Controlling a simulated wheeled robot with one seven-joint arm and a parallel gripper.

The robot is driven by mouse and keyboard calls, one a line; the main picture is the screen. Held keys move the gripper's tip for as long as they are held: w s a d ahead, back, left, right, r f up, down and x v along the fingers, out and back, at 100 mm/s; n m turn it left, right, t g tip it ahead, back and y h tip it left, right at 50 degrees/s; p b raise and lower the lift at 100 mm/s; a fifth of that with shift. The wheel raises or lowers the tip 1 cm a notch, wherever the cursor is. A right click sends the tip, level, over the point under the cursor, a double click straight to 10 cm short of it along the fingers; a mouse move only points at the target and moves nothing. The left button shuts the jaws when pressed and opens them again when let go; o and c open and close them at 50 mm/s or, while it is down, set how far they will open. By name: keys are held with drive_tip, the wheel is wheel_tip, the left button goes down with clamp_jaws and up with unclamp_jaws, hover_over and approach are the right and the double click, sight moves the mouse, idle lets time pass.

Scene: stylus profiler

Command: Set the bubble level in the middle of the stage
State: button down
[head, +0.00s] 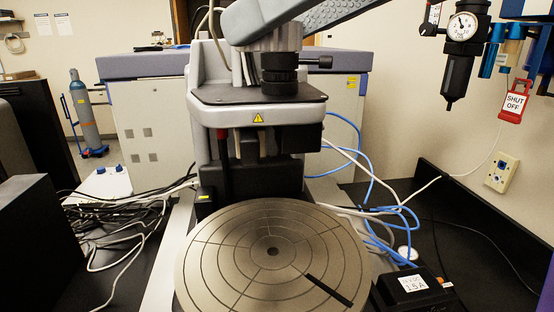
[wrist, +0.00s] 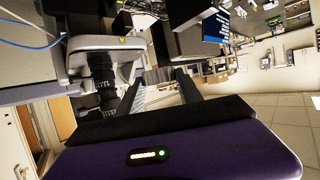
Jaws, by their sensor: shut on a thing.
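The round bronze-grey stage (head: 222,262), with rings and a centre hole, fills the lower middle of the head view. Its top is bare apart from a dark strip (head: 328,290) at front right.
The profiler head (head: 258,112) overhangs the stage's back edge. A black adapter box (head: 412,285) stands right of the stage, with a small white round thing (head: 405,253) behind it. Blue tubes (head: 385,225) and white cables (head: 120,235) lie at the sides. Air above the stage's front is clear.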

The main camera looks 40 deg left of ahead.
sight(285, 258)
wheel_tip(285, 258, down, 20)
drive_tip(key=shift+r+p, duration=0.2)
drive_tip(key=shift+p, duration=0.45)
drive_tip(key=shift+f, duration=0.1)
drive_tip(key=c, duration=0.8)
unclamp_jaws()
drive_tip(key=shift+r, duration=0.2)
drive_tip(key=b+v, duration=0.2)
drive_tip(key=v, duration=1)
